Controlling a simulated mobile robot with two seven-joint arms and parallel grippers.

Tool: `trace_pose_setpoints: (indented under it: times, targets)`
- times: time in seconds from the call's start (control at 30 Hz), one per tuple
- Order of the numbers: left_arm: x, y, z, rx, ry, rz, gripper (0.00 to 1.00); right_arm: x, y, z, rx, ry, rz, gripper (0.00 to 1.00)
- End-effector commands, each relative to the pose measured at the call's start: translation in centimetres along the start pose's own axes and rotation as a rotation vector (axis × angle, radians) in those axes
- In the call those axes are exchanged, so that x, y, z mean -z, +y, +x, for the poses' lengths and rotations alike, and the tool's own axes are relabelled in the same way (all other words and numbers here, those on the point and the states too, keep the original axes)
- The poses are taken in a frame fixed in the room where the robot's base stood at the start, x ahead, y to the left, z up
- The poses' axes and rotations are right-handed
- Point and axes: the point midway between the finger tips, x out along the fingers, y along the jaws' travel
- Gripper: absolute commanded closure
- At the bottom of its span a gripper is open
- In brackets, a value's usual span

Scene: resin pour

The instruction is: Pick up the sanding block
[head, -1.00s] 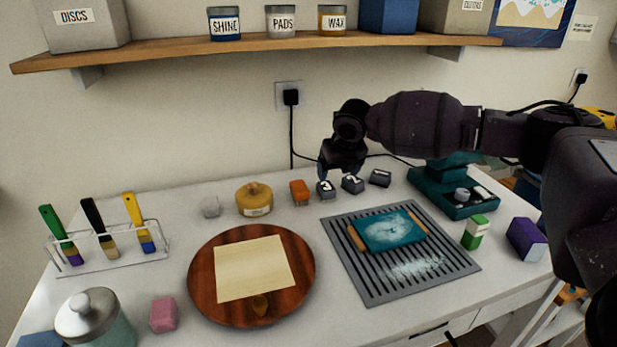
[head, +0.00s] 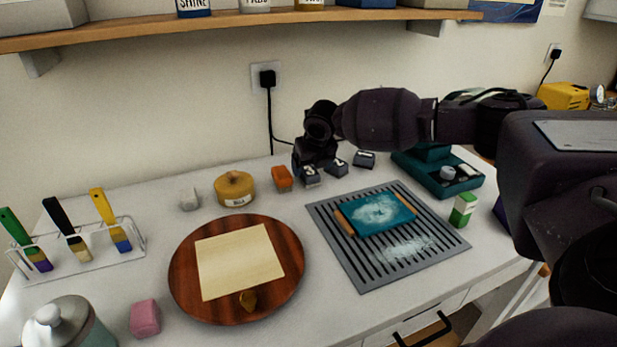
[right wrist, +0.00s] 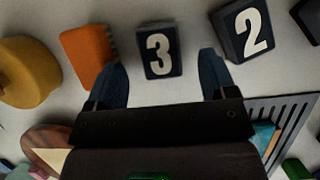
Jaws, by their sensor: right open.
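Several small dark blocks with white numbers stand at the back of the white table, and I cannot tell for sure which thing is the sanding block. The block marked 3 (head: 310,177) is partly covered by my right gripper (head: 314,168) in the head view. In the right wrist view, my right gripper (right wrist: 164,78) is open, with blue fingertips on either side of the block marked 3 (right wrist: 159,52), apart from it. The block marked 2 (right wrist: 243,30) is close beside the right finger. An orange block (right wrist: 88,52) is close beside the left finger. My left gripper is not in view.
A yellow round tin (head: 235,190) stands left of the orange block. A grey slotted mat (head: 365,275) holds a teal piece (head: 381,213). A round wooden board (head: 190,285) lies in front. A wooden shelf (head: 130,29) runs above the table's back.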

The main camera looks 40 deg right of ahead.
Motion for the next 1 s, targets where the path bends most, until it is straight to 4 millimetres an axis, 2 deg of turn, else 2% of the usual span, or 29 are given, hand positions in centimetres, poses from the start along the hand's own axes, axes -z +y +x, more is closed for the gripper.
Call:
trace_pose_setpoints:
  times: [0.03,0.2,0.47,0.83,1.0]
  targets:
    - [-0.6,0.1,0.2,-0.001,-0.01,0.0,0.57,0.1,0.0,1.3,0.001,0.006,0.0,0.22]
    - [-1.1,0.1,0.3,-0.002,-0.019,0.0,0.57,0.1,-0.1,3.4,0.002,0.006,0.001,0.22]
    - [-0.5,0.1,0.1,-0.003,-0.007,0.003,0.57,0.0,-0.1,3.5,0.0,0.002,0.001,0.22]
    - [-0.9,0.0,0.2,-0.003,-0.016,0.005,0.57,0.0,-0.1,3.5,0.0,0.002,0.001,0.77]
    - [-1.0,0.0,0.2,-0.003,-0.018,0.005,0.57,0.0,-0.1,3.5,0.0,0.002,0.001,0.77]
